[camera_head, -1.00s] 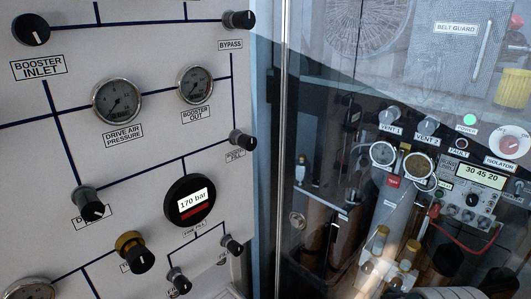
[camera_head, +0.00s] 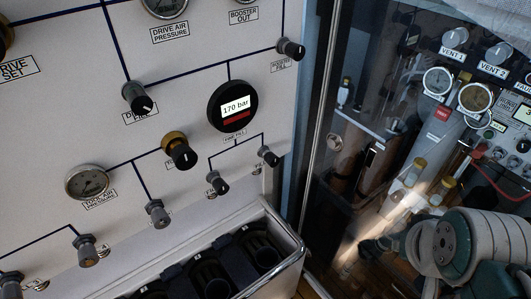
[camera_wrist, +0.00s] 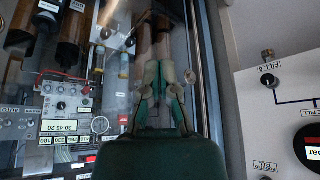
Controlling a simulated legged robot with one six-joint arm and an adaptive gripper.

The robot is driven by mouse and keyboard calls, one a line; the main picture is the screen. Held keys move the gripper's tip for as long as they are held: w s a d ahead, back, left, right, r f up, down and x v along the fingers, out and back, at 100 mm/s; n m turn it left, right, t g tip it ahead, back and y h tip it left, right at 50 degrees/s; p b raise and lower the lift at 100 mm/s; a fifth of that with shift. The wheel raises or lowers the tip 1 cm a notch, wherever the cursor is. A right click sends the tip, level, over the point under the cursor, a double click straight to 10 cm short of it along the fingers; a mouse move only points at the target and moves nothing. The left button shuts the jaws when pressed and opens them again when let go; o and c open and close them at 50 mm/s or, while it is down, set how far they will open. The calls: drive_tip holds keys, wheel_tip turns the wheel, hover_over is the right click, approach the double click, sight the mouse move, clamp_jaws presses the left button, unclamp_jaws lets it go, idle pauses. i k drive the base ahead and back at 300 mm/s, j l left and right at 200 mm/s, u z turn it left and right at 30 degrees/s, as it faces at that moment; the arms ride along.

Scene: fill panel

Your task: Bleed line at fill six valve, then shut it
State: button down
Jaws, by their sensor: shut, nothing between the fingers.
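The panel carries two small fill valves with black knobs below the round 170 bar gauge (camera_head: 233,106). The right one (camera_head: 268,155) sits near the panel's right edge and the left one (camera_head: 217,182) lower down. Their labels are too small to read in the head view. In the wrist view a FILL 6 label (camera_wrist: 285,53) stands beside a black-knobbed valve (camera_wrist: 268,81) at the right. My gripper (camera_wrist: 160,68) is shut and empty, in front of the glass cabinet and apart from the valve. In the head view my gripper (camera_head: 372,247) is at lower right, beyond the panel's edge.
A rack with dark round sockets (camera_head: 298,240) juts out below the panel. A metal post (camera_head: 322,110) divides the panel from the glass cabinet (camera_head: 395,125). Other valves and a tool air gauge (camera_head: 87,182) are further left. Space before the panel's fill valves looks clear.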

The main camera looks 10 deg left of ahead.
sight(270, 158)
drive_tip(key=k+l+u, duration=0.1)
drive_tip(key=u, duration=0.25)
drive_tip(key=l+u, duration=0.1)
drive_tip(key=u, duration=0.25)
drive_tip(key=k+u, duration=0.15)
drive_tip(key=u, duration=0.2)
